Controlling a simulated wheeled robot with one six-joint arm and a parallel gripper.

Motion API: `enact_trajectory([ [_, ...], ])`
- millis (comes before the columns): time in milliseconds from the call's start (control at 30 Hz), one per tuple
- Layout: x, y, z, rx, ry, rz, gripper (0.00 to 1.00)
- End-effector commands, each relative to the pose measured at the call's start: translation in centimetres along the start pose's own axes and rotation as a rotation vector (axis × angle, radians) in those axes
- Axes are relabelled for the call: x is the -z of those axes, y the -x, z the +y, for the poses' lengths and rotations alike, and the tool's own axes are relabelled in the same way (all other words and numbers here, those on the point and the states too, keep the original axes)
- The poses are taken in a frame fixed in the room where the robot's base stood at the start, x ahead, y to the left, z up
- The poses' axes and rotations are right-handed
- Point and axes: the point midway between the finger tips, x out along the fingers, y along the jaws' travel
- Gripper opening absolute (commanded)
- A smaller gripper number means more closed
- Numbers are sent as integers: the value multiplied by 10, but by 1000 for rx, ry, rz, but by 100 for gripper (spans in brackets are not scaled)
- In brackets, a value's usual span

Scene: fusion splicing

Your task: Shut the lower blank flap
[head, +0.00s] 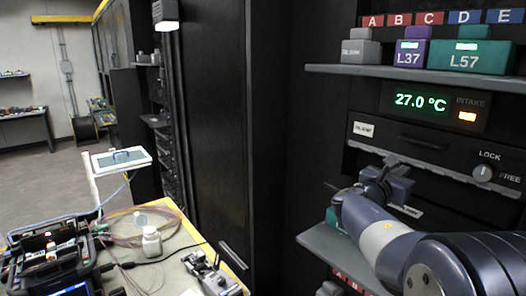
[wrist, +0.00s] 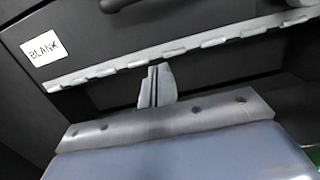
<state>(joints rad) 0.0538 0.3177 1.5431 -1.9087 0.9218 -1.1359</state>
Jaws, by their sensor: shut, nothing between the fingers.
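A dark panel with a white label reading BLANK (wrist: 41,48) and a black handle (head: 421,143) faces me; it looks flush with the cabinet front. A grey slotted strip (wrist: 203,42) runs along its bottom edge. Below the strip is a dark recess, where a second pale label (head: 408,210) shows partly behind my arm. I cannot tell whether that label is on the lower flap, or how far that flap stands open. My gripper (wrist: 155,72) is shut and empty, its fingertips just below the strip. In the head view my gripper (head: 362,188) is partly hidden by its own body.
A lock knob (head: 482,173) marked LOCK and FREE sits at the strip's right end. Above are a 27.0 °C display (head: 419,100) and a shelf (head: 420,74) with labelled blocks. A lower shelf (head: 318,241) lies under my arm. A cluttered workbench (head: 185,240) stands at left.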

Motion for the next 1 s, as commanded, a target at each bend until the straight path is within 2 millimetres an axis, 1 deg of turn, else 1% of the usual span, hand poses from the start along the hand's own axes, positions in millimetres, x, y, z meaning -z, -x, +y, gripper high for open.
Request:
enact_trajectory([
  [233, -2, 0, 0, 0, -1, 0, 0],
  [333, -1, 10, 0, -2, -2, -1, 0],
  [467, 0, 31, 1, -4, -2, -1, 0],
  [700, 0, 77, 1, -5, -2, -1, 0],
  [900, -1, 106, 0, -3, -1, 0, 0],
  [933, -3, 97, -1, 3, 1, 1, 0],
  [1000, -3, 84, -1, 5, 3, 2, 0],
])
